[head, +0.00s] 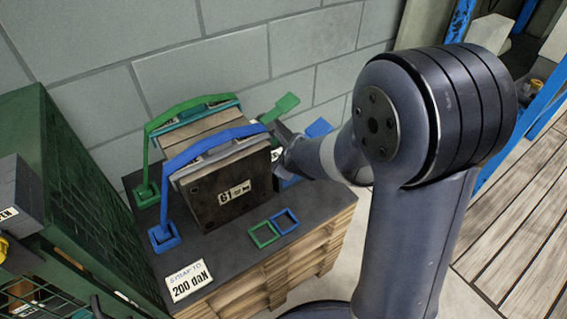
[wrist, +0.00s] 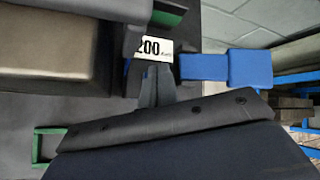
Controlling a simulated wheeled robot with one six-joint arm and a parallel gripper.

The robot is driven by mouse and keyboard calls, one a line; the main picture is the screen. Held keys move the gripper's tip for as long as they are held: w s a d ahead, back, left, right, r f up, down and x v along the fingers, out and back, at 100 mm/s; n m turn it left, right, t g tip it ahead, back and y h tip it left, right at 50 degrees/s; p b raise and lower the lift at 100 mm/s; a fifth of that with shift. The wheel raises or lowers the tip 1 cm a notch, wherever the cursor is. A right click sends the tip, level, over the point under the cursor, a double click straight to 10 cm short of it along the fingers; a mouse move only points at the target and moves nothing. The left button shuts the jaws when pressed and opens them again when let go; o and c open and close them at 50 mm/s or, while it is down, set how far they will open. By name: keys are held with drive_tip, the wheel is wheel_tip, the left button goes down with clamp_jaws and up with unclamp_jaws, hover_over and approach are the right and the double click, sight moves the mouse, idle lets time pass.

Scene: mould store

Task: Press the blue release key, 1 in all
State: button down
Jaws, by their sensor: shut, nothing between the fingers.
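In the wrist view my gripper (wrist: 153,82) is shut and empty, its tips just below a white label reading 200 (wrist: 154,48). A blue bar ending in a wider blue block (wrist: 250,68) runs right from beside the label; I cannot tell whether this is the release key. In the head view my gripper (head: 284,155) is at the right side of a dark block marked 61 (head: 228,196), partly hidden by my wrist. A blue strap (head: 215,143) passes over that block. A blue end (head: 318,128) shows behind my wrist. Contact with the blue part cannot be told.
A green strap (head: 192,103) crosses the block behind, with a green handle (head: 280,107) near the wall. Green and blue square frames (head: 263,234) lie on the dark top. A sign (head: 188,280) reads 200 daN. A green crate (head: 75,180) stands left.

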drive_tip(key=shift+f, duration=0.15)
drive_tip(key=shift+f+b, duration=0.3)
drive_tip(key=shift+b, duration=0.15)
drive_tip(key=shift+f+b, duration=0.5)
idle(0.7)
drive_tip(key=shift+r, duration=0.1)
drive_tip(key=shift+r+p, duration=0.8)
drive_tip(key=shift+p, duration=0.05)
wheel_tip(320, 180, up, 5)
drive_tip(key=p, duration=0.5)
idle(0.7)
drive_tip(key=shift+r+p, duration=1.95)
drive_tip(key=shift+p, duration=0.05)
